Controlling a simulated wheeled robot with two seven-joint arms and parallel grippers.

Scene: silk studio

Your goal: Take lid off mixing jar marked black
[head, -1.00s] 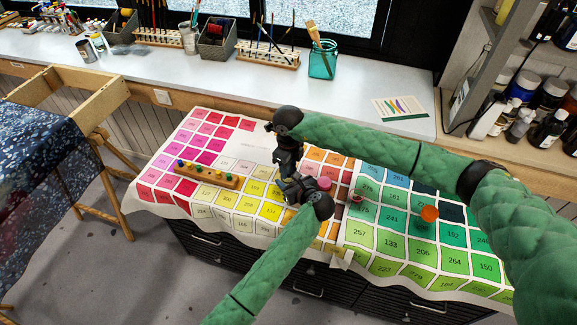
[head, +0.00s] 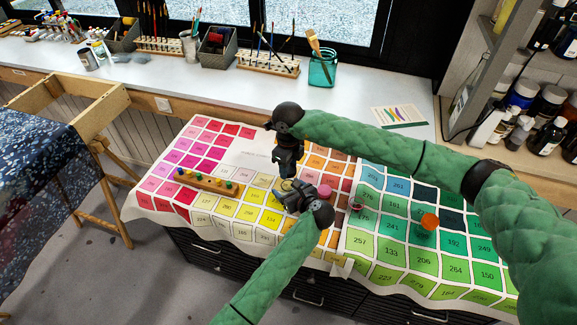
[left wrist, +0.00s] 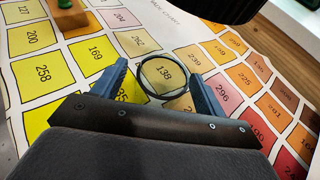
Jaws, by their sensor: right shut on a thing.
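A round clear jar (left wrist: 163,77) with a thin dark rim stands on the chart's 138 square in the left wrist view. It looks open at the top, with the chart visible through it. My left gripper (left wrist: 158,88) has its two blue fingers on either side of it, the left one seemingly a little apart. In the head view my left gripper (head: 296,192) is low over the chart. My right gripper (head: 287,174) points down just above it, shut on what seems to be the lid, mostly hidden. No black marking is readable.
A pink-topped jar (head: 324,192) stands close right of my left gripper. A small reddish jar (head: 357,205) and an orange-topped jar (head: 430,221) stand farther right. A wooden rack (head: 207,182) with coloured pegs lies left.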

